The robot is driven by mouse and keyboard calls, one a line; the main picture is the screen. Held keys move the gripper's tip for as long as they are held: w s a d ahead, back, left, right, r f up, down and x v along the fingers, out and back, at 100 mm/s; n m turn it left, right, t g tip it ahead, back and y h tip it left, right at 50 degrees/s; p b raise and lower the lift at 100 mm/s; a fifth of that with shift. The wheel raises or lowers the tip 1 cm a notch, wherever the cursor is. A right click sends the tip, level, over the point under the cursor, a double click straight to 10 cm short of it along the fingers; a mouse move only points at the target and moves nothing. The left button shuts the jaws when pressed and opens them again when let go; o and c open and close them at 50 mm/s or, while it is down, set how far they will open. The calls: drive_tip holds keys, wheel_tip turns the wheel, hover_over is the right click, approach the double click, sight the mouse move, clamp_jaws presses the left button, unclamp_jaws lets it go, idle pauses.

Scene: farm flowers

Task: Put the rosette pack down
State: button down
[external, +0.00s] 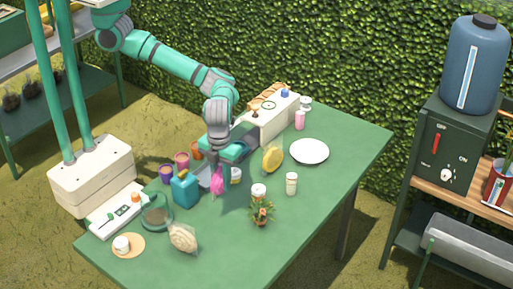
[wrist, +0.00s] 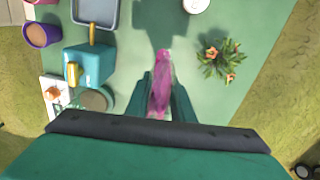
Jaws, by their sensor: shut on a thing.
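The pink rosette pack (external: 217,181) hangs below my gripper over the green table (external: 335,190), near its middle. In the wrist view the pack (wrist: 160,82) is a narrow pink shape between the two dark green fingers. My gripper (wrist: 162,98) is shut on it. It appears held above the tabletop, but the exact gap is hard to judge. Part of the pack is hidden by the fingers.
A teal container (external: 185,188) stands left of the pack, and a potted orange-flowered plant (external: 262,213) right and nearer. A yellow pack (external: 273,159), a white plate (external: 309,151) and a beige pack (external: 183,238) are also there. Bare tabletop shows below the pack and front right.

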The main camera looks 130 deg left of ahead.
drive_tip(key=s+a+r, duration=0.1)
drive_tip(key=s+a, duration=0.2)
drive_tip(key=a, duration=1)
drive_tip(key=s+a+r, duration=0.2)
drive_tip(key=s+a, duration=0.1)
drive_tip(key=a, duration=0.9)
drive_tip(key=s+a+r, duration=0.1)
drive_tip(key=s+a, duration=0.3)
drive_tip(key=a, duration=0.9)
hover_over(304, 150)
drive_tip(key=shift+m, duration=0.4)
wheel_tip(304, 150, down, 10)
drive_tip(key=shift+d+r, duration=0.1)
drive_tip(key=shift+d, duration=0.05)
drive_tip(key=shift+f, duration=1.65)
drive_tip(key=shift+f, duration=0.15)
drive_tip(key=c, duration=1.5)
unclamp_jaws()
drive_tip(key=shift+c, duration=0.2)
